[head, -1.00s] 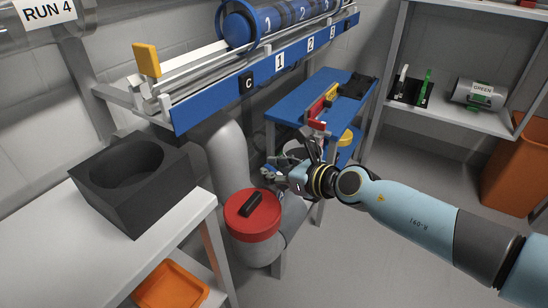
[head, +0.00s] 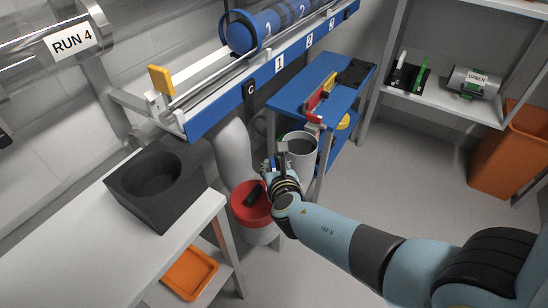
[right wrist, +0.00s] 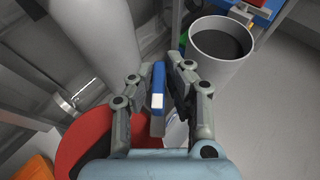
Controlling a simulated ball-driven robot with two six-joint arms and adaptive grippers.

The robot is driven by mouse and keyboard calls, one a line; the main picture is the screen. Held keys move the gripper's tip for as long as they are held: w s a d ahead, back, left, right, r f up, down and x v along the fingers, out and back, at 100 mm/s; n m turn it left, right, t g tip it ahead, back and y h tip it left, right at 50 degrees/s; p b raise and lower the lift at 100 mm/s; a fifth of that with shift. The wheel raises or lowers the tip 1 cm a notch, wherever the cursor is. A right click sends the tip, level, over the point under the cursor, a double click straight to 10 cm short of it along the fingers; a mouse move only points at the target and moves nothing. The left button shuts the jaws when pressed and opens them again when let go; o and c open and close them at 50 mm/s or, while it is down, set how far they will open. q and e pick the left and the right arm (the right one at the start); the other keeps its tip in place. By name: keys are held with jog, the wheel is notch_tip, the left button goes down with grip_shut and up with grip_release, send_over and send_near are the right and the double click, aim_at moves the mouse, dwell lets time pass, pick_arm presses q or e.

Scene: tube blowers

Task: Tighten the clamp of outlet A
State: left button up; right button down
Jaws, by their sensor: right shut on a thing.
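My right gripper (head: 273,162) is beside the upright grey pipe (head: 234,153), above the back of a red lid (head: 252,204) and left of a white bucket. In the right wrist view, its fingers (right wrist: 165,82) are shut on a slim blue and grey piece (right wrist: 158,85) with a white patch. I cannot tell exactly what this piece is. A small bright metal fitting (right wrist: 68,103) shows left of the pipe in that view; I cannot tell whether it is a clamp. No label for outlet A is readable. My left gripper is not in view.
The white bucket (head: 300,150) stands close right of my gripper. A blue bench (head: 310,90) is behind it. A white table (head: 160,235) with a black block (head: 155,185) is at the left. A blue rail (head: 225,108) runs above.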

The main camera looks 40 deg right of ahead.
jog(key=m+g+h, duration=0.1)
jog(key=m+h, duration=0.1)
jog(key=shift+w+a+m+g+h+b, duration=0.1)
jog(key=shift+a+m+g+h+b, duration=0.1)
jog(key=shift+m+g+h+b, duration=0.2)
jog(key=shift+m+g+h, duration=0.4)
jog(key=shift+m+h, duration=0.1)
jog(key=shift+b, duration=0.3)
jog(key=c, duration=1.3)
grip_release()
jog(key=shift+c, duration=0.2)
